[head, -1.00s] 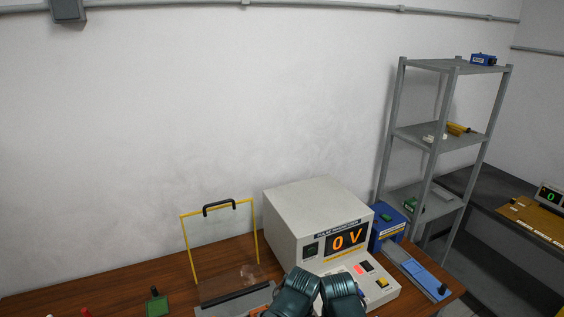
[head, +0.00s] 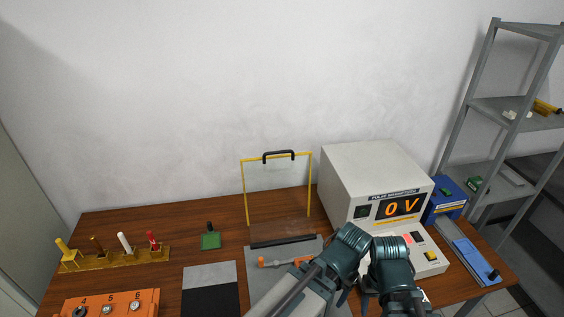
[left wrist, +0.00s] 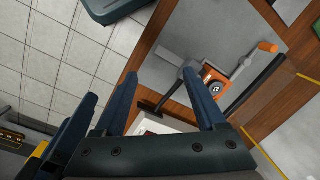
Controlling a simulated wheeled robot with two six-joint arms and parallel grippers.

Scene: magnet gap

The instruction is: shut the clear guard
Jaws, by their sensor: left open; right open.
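The clear guard (head: 278,190) is a clear pane with a yellow frame and a black handle (head: 278,155) on its top edge. It stands upright, raised, at the back of a grey plate (head: 256,282). A black bar runs along its foot. Its yellow edge also shows in the left wrist view (left wrist: 263,150). My left gripper (left wrist: 160,73) is open and empty, with the plate's orange-handled device beyond its fingers. My right gripper (head: 392,288) is low in the head view, right of the guard and in front of the meter. Its fingers are mostly hidden. Neither gripper touches the guard.
A rack of coloured handles (head: 115,257), a green pad (head: 210,241) and an orange numbered box (head: 110,302) lie left. Bare wood lies behind the pad.

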